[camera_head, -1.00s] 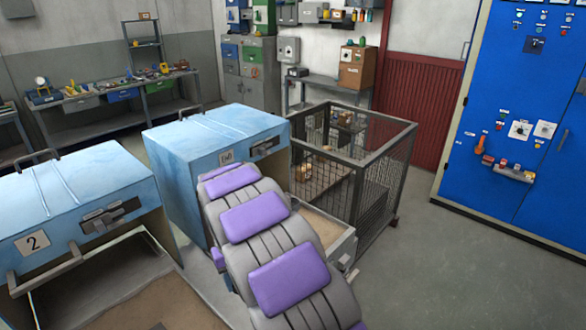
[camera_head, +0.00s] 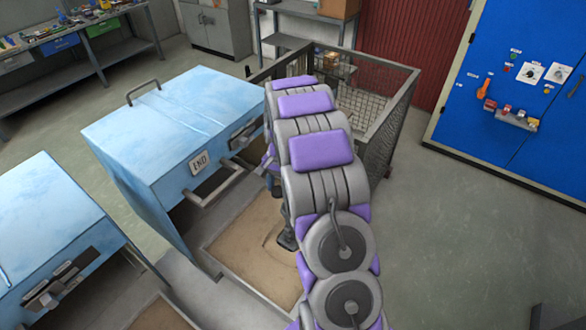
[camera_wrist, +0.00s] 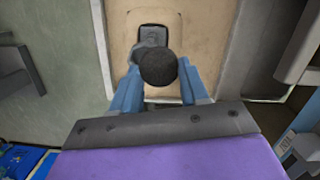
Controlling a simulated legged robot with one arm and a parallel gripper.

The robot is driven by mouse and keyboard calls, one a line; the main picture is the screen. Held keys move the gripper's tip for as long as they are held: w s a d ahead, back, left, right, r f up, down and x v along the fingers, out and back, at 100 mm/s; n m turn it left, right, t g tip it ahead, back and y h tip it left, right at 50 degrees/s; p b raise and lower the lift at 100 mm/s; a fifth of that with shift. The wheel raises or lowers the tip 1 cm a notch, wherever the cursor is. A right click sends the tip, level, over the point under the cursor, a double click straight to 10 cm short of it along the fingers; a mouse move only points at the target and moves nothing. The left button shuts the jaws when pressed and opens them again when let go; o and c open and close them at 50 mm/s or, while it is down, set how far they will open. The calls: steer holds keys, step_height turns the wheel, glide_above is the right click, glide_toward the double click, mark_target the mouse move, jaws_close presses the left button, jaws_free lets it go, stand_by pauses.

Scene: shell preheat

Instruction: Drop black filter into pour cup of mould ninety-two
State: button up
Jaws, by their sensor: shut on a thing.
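In the wrist view my gripper (camera_wrist: 158,84) has its blue fingers shut on the black filter (camera_wrist: 158,66), a dark round disc. Beyond the filter, a dark-rimmed, rounded-square opening with grey inside, apparently the pour cup (camera_wrist: 153,29), shows in sandy ground. The filter appears just below it in the picture and partly overlaps it; the height between them cannot be told. No mould number is readable. In the head view my arm hides most of the gripper and the filter. A small dark piece (camera_head: 287,241) shows at the sand beside my arm.
A sand-filled tray (camera_head: 222,238) lies before a blue cabinet (camera_head: 165,135) with a plate that seems to read END. Another blue cabinet (camera_head: 45,225) stands at the left. A wire cage (camera_head: 392,118) stands behind my arm. Open floor (camera_head: 470,240) lies at the right.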

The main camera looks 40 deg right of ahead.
steer(key=shift+s+d+f+m+b, duration=0.1)
steer(key=shift+s+d+f+m, duration=0.3)
steer(key=shift+f, duration=0.4)
steer(key=shift+s+d+f+m+b, duration=0.15)
steer(key=shift+d+f+m, duration=0.25)
steer(key=shift+d+f, duration=0.35)
steer(key=shift+s+d+f+m+b, duration=0.1)
steer(key=shift+s+d+f+m, duration=0.25)
steer(key=shift+f, duration=0.55)
steer(key=shift+d+f, duration=0.1)
steer(key=shift+f, duration=0.5)
steer(key=shift+d+f, duration=0.25)
steer(key=shift+f, duration=0.2)
steer(key=shift+d+f, duration=0.2)
steer(key=shift+f, duration=0.25)
steer(key=shift+a+f, duration=0.1)
steer(key=shift+f, duration=0.05)
steer(key=shift+a, duration=0.1)
steer(key=shift+a, duration=0.2)
steer(key=shift+d, duration=0.35)
